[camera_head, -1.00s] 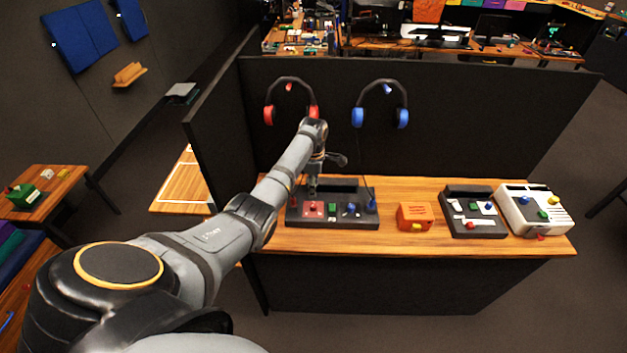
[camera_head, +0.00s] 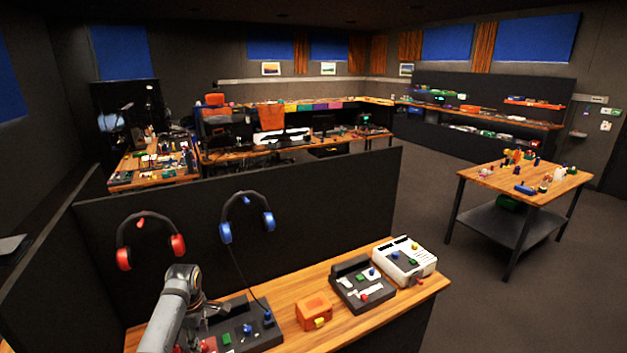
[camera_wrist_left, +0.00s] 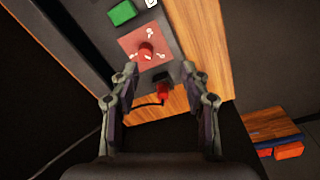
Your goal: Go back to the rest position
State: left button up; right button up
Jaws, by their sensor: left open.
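My left gripper (camera_head: 207,312) hangs over the left end of the dark control panel (camera_head: 262,338) on the wooden desk. In the left wrist view the gripper (camera_wrist_left: 160,72) is open, its two fingers apart and holding nothing. Between and beyond the fingers I see the panel's red plate (camera_wrist_left: 128,45) with a red knob (camera_wrist_left: 146,50), and a green button (camera_wrist_left: 121,13). A small red part (camera_wrist_left: 163,92) with a black cable shows between the fingers at the panel's edge; I cannot tell the gap in height. My right gripper is not in view.
Red headphones (camera_head: 124,258) and blue headphones (camera_head: 226,233) hang on the dark partition (camera_head: 330,215) behind the desk. An orange box (camera_head: 313,312), a second dark panel (camera_head: 350,297) and a white panel (camera_head: 420,257) stand to the right. Open floor lies beyond, before another table (camera_head: 500,180).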

pick_arm(q)
jog(key=s+d+f+m+t, duration=0.1)
jog(key=s+d+f+m, duration=0.15)
jog(key=s+m, duration=0.3)
jog(key=s+d+f+m, duration=0.2)
jog(key=s+d+m, duration=0.25)
jog(key=s, duration=0.25)
jog(key=s+d+r+m+t, duration=0.1)
jog(key=s+d+r+m, duration=0.15)
jog(key=s+m, duration=0.35)
jog(key=s+d+r+m+t, duration=0.15)
jog(key=s+r+m, duration=0.25)
jog(key=s, duration=0.4)
notch_tip(320, 180, down, 27)
jog(key=s+a+g+b, duration=0.1)
jog(key=a+g+b, duration=0.1)
jog(key=s+a+f+b, duration=0.1)
jog(key=s+f+b, duration=0.1)
jog(key=s+f, duration=1.7)
jog(key=shift+s+a+f+g, duration=0.2)
jog(key=shift+a+f+g, duration=0.15)
jog(key=shift+f, duration=0.2)
